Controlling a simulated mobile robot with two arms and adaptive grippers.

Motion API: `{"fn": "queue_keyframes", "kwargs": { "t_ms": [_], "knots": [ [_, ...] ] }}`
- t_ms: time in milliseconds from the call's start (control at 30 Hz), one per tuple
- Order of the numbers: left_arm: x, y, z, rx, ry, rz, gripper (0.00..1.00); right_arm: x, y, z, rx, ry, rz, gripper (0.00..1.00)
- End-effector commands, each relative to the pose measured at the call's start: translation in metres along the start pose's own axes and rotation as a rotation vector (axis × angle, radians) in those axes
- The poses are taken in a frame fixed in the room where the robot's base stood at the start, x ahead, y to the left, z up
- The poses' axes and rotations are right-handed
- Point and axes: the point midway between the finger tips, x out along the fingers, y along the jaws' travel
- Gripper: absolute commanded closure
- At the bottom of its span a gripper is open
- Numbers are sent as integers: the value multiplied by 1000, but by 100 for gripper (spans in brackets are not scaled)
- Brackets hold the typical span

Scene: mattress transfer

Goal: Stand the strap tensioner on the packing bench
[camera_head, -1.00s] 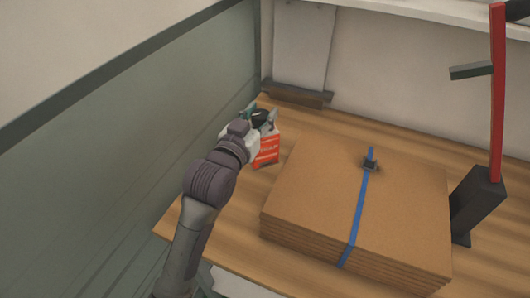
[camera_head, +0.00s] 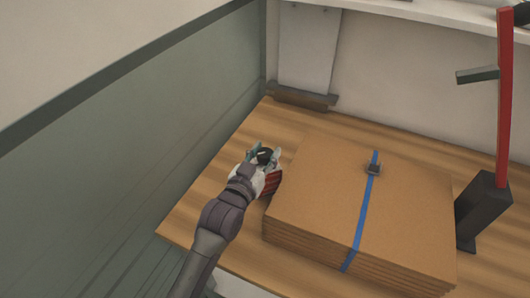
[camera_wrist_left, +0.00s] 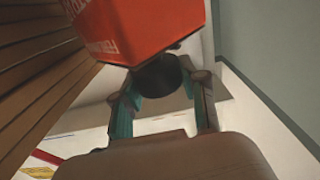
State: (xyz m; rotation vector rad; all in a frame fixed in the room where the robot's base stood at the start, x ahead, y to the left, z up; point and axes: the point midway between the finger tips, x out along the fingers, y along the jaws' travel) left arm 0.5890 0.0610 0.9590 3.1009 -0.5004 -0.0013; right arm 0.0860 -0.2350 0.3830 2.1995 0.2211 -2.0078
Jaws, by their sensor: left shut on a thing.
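My left gripper (camera_head: 262,158) is shut on the black neck of a red thing (camera_head: 270,184), which I take to be the strap tensioner. It is beside the left edge of the cardboard stack, over the bench's left part. In the left wrist view the black neck (camera_wrist_left: 158,77) sits between the two fingers, and the red body (camera_wrist_left: 140,28) with pale lettering fills the top. The body looks tilted. I cannot tell whether it touches the packing bench (camera_head: 205,205). My right gripper is not in view.
A flat cardboard stack (camera_head: 330,195) with a blue strap (camera_head: 359,220) covers the bench's middle. A black base with a tall red bar (camera_head: 503,100) stands at the right. A wall is at the left. Bare wood lies behind and left of the stack.

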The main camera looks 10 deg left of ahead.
Motion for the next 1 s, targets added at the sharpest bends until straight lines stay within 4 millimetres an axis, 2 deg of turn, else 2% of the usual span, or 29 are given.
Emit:
{"fn": "queue_keyframes", "kwargs": {
  "t_ms": [167,200,333,700,867,1000],
  "knots": [
    [0,0,-1,0,8,0,100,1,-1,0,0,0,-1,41],
    [0,0,2,0,0,0,53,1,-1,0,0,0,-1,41],
    [0,0,2,0,0,0,32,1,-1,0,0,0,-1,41],
    [-2,0,0,0,0,0,32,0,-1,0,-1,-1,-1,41],
    [-26,0,1,0,-1,0,32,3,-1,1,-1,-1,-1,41],
    [-57,0,2,1,-2,0,32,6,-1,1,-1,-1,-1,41]
  ]
}}
